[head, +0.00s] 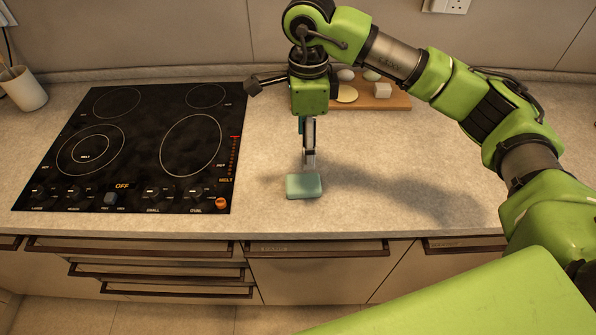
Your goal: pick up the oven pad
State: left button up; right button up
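A small pale teal pad (304,187), the only thing here that looks like the oven pad, lies flat on the counter to the right of the cooktop, near the front edge. My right gripper (309,162) points down just behind and above its back edge. Its fingers appear edge-on and overlap, so their opening is hidden. I cannot tell whether they touch the pad. My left gripper is out of view.
A black cooktop (140,145) with knobs fills the counter's left. A cup (24,89) stands far left. The right counter is clear.

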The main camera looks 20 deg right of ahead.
jog(key=p, duration=0.2)
send_over(303, 182)
jog(key=f, duration=0.7)
jog(key=shift+s+d, duration=0.2)
jog(key=shift+d, duration=0.1)
jog(key=shift+w+f, duration=0.1)
jog(key=shift+f, duration=0.15)
jog(key=shift+a+f+p, duration=0.15)
jog(key=shift+f+p, duration=0.45)
jog(key=shift+f, duration=0.05)
jog(key=shift+a+f+p, duration=0.15)
jog(key=shift+f+p, duration=0.45)
notch_tip(303, 182, down, 2)
jog(key=shift+f, duration=0.1)
jog(key=shift+w+f, duration=0.1)
jog(key=shift+f, duration=0.15)
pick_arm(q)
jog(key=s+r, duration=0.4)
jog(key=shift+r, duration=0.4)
pick_arm(e)
jog(key=c, duration=1.1)
